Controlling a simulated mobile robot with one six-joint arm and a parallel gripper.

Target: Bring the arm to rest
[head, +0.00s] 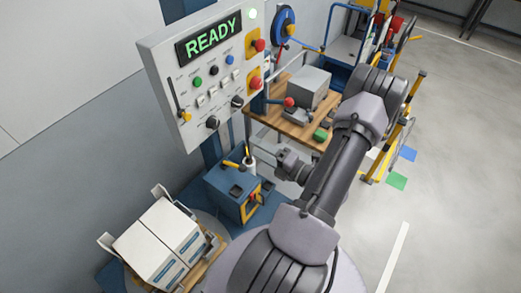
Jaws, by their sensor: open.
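My arm rises from the bottom of the head view, bends at the top right and folds back to the left, ending over the area between the workbench and the blue box. My gripper (262,153) is small in the picture at that end, pointing left. It is open, and I see nothing held in it. It appears close to the blue box (237,190) and the control panel's lower edge, but the gap in depth is hard to judge.
A control panel (177,62) reading READY, with buttons, knobs and a slider, stands upper left. A wooden workbench (291,128) holds a grey box (308,86) and a red-knobbed lever (288,102). White cartons (150,248) sit lower left.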

